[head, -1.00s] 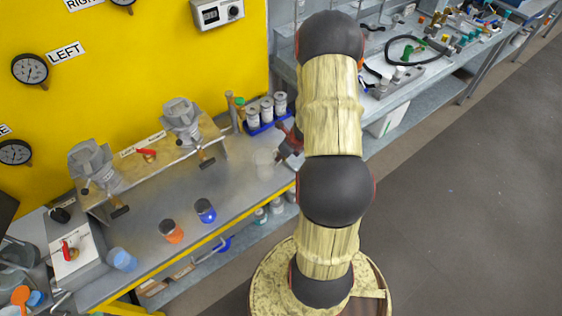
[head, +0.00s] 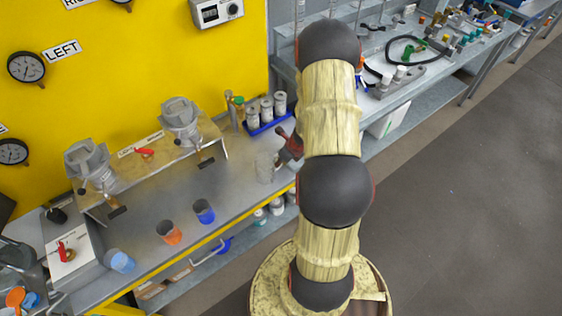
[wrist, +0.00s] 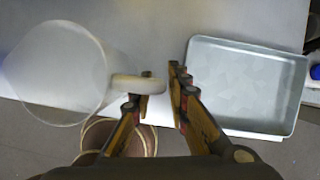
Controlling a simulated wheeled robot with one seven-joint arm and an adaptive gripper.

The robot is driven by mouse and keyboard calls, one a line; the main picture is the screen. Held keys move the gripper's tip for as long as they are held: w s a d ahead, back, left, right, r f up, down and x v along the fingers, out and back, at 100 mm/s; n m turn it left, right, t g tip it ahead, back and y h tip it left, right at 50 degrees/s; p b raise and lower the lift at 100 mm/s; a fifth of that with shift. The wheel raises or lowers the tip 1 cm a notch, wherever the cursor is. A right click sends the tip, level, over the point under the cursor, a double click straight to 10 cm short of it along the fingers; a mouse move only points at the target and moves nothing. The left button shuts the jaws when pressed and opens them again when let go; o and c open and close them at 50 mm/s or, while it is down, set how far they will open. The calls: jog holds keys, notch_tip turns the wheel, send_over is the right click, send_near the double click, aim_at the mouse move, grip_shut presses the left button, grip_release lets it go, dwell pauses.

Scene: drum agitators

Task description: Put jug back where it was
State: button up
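The clear jug (head: 266,168) stands at the right end of the metal bench, near its front edge, and looks empty. In the wrist view the jug (wrist: 58,72) fills the left side, its round rim facing the camera. Its pale handle (wrist: 140,85) points right, towards my fingers. My gripper (wrist: 155,92) is at the handle, with its fingers apart. The left finger is partly hidden by the handle; the right finger is just beyond the handle's end, with a gap between. In the head view my gripper (head: 291,148) is mostly hidden behind my arm.
A blue rack (head: 267,124) of jars stands behind the jug. Orange (head: 169,233) and blue (head: 204,211) beakers stand to the left, before the agitator stand (head: 140,170). A light grey tray (wrist: 245,84) lies right of my gripper in the wrist view. Open bench lies left of the jug.

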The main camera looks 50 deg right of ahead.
jog(key=shift+r, duration=0.1)
jog(key=shift+r+p, duration=0.25)
jog(key=shift+p, duration=0.05)
jog(key=p+v, duration=0.4)
jog(key=v, duration=0.8)
jog(key=w+a+r+n+t+y, duration=0.1)
jog(key=w+a+r+n, duration=0.3)
jog(key=a+r+n, duration=0.6)
jog(key=w+a+r+n+y, duration=0.1)
jog(key=w+a+r+n, duration=0.3)
jog(key=a+r+n, duration=0.5)
jog(key=s+a+r+n, duration=0.6)
jog(key=a+r+n, duration=0.2)
jog(key=a+r, duration=0.35)
jog(key=s+a+r+n+h, duration=0.1)
jog(key=s+a+r+n, duration=0.2)
jog(key=s+n, duration=0.6)
jog(key=shift+s+a+r+h, duration=0.4)
jog(key=shift+s+r, duration=0.1)
jog(key=shift+r, duration=0.25)
jog(key=shift+f, duration=0.15)
